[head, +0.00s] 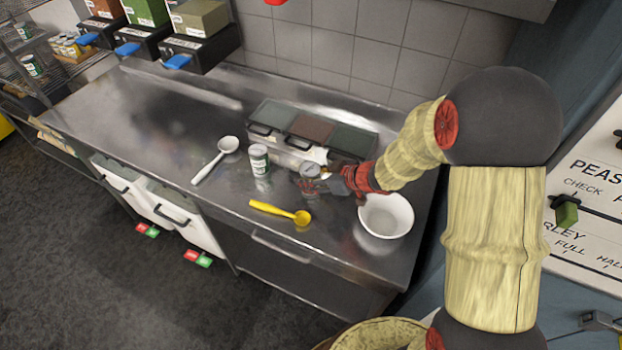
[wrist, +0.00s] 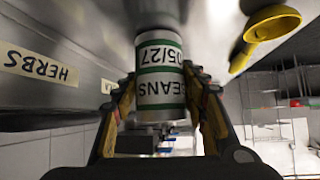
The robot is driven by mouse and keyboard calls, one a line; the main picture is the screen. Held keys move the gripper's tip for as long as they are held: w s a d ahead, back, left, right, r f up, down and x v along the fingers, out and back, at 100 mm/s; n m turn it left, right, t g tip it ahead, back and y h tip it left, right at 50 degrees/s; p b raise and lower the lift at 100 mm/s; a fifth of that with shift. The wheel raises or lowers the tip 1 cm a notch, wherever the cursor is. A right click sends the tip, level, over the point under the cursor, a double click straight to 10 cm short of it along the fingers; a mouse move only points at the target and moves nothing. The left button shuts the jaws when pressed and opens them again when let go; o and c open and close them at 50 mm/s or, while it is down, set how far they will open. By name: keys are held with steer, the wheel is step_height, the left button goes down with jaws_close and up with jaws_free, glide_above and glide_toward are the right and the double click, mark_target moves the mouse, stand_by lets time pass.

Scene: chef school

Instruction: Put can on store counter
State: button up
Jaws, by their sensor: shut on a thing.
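My gripper (head: 318,183) is over the steel counter (head: 150,125), in front of the lidded containers. It is shut on a can (head: 310,170), whose round top shows in the head view. In the wrist view this can (wrist: 160,75) has a white and green label reading "BEANS 05/27", upside down, with a fingertip (wrist: 160,100) on each side. I cannot tell whether its base touches the counter. Another white and green can (head: 259,160) stands upright on the counter to the left of my gripper, apart from it.
A yellow spoon (head: 280,212) lies in front of my gripper. A white bowl (head: 386,215) stands to the right. A white ladle (head: 215,160) lies left of the standing can. Lidded containers (head: 310,130) stand behind. The counter's left part is clear.

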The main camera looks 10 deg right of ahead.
steer(key=shift+f, duration=0.1)
steer(key=o, duration=1.5)
steer(key=shift+o, duration=0.2)
